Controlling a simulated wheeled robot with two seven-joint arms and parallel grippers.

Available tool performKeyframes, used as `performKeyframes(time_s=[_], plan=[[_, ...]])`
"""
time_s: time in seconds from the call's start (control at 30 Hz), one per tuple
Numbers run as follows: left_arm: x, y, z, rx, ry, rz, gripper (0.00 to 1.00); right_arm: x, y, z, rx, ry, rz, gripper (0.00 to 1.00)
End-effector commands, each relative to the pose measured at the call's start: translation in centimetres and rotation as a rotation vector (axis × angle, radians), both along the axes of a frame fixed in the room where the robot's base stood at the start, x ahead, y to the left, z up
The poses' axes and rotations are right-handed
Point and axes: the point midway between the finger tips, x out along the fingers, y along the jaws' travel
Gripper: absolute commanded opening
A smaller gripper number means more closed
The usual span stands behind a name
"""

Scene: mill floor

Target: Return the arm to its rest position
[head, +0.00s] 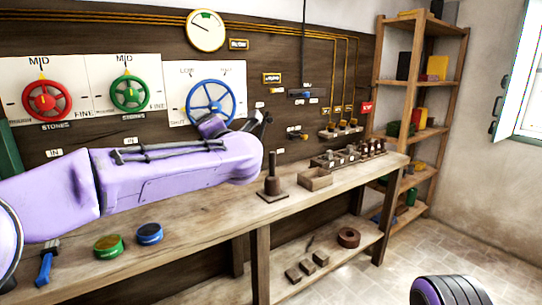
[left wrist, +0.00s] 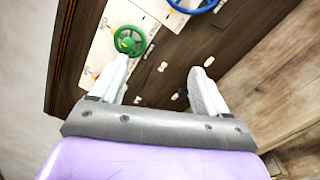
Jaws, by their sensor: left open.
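My left arm (head: 170,172), purple, comes in from the left in the head view and stretches across the workbench toward the wall panel. Its far end lies in front of the panel below the blue handwheel (head: 210,103). My left gripper is mostly hidden behind the arm there, with only a dark part showing. In the left wrist view my left gripper (left wrist: 160,76) is open, its two pale fingers wide apart with nothing between them. The green handwheel (left wrist: 129,41) shows beyond the left finger. My right gripper does not show.
The wooden workbench (head: 200,222) runs below the arm. On it are a green tin (head: 109,247), a blue tin (head: 149,234), a blue-handled tool (head: 47,263), a brown peg on a base (head: 272,180) and an open box (head: 315,178).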

Motion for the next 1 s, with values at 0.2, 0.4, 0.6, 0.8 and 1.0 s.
performKeyframes(time_s=[0.2, 0.4, 0.6, 0.8, 1.0], plan=[[0.2, -1.2, -4.3, 0.198, 0.083, -0.064, 0.76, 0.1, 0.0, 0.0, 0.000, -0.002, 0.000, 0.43], [0.2, -1.6, -10.1, 0.367, 0.187, -0.122, 0.76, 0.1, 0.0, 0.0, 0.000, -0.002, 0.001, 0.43], [-0.8, -1.3, -19.2, 0.565, 0.351, -0.206, 0.76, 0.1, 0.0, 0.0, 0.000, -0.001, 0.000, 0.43], [-5.3, 0.6, -33.4, 0.801, 0.621, -0.361, 0.76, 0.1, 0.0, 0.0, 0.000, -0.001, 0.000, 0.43], [-15.7, 4.5, -48.0, 0.997, 0.960, -0.585, 0.76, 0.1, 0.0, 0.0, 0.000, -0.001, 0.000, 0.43]])
